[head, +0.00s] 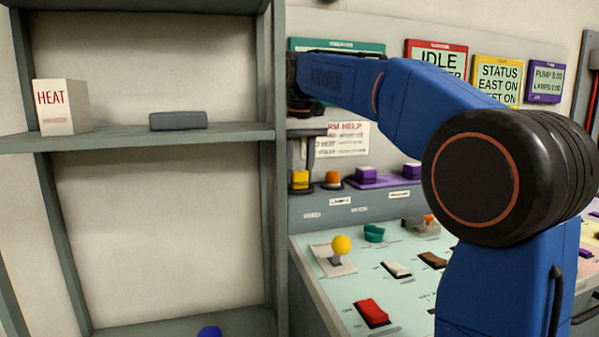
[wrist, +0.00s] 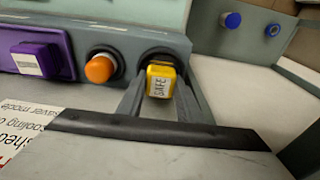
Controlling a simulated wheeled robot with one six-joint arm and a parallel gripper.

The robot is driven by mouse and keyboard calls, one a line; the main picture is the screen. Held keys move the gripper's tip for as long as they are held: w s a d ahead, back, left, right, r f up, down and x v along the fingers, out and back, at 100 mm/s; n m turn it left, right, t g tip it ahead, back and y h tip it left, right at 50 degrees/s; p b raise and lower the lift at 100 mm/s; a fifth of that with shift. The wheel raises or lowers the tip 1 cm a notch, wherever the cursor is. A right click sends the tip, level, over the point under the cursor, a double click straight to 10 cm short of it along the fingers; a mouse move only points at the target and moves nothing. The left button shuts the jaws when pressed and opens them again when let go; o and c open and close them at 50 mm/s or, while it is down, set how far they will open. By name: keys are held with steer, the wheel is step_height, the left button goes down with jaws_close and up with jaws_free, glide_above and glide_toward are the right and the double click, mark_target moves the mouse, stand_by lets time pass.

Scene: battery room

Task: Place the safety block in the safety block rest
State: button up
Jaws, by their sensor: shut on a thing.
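The safety block (wrist: 160,82) is a small yellow block marked SAFE. It sits between the two grey fingers of my gripper (wrist: 161,90) in the wrist view, and the gripper is shut on it. In the head view the yellow block (head: 300,179) shows low between the fingers of my downward-pointing gripper (head: 303,172), at the left end of the console ledge. A dark round collar (wrist: 158,53) shows just behind the block. I cannot tell whether the block touches it. No safety block rest can be clearly made out.
An orange button (wrist: 101,68) and a purple switch (wrist: 38,60) stand beside the block. The shelf (head: 230,134) at left holds a HEAT box (head: 60,107) and a dark grey block (head: 178,121). A yellow-knobbed lever (head: 341,245) stands on the console (head: 330,290) below.

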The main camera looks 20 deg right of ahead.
mark_target(301, 171)
steer(key=shift+f, duration=0.1)
steer(key=o, duration=1.1)
steer(key=shift+c, duration=0.2)
step_height(301, 171, up, 12)
steer(key=s, duration=0.1)
steer(key=shift+s, duration=0.2)
steer(key=shift+s, duration=0.1)
